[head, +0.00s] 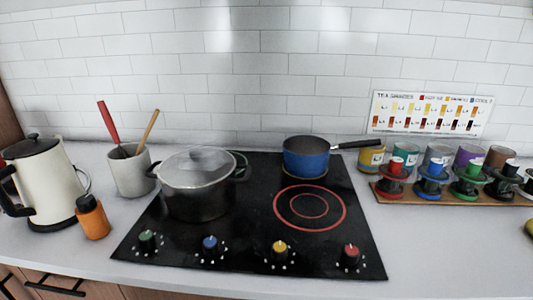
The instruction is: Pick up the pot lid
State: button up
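The pot lid (197,165) is a clear, glass-like disc with a light rim and a small knob (197,154) on top. It rests on a dark grey pot (200,200) with two black side handles. The pot stands on the left part of the black cooktop (240,240). My gripper does not show in the head view.
A blue saucepan (306,157) with a black handle stands behind right on the cooktop.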

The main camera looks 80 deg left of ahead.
aim_at(168, 174)
jog(key=u, duration=2.8)
jog(key=i+j+z, duration=0.15)
jog(key=j, duration=0.2)
jog(key=i+j+z, duration=0.15)
jog(key=i+j, duration=0.15)
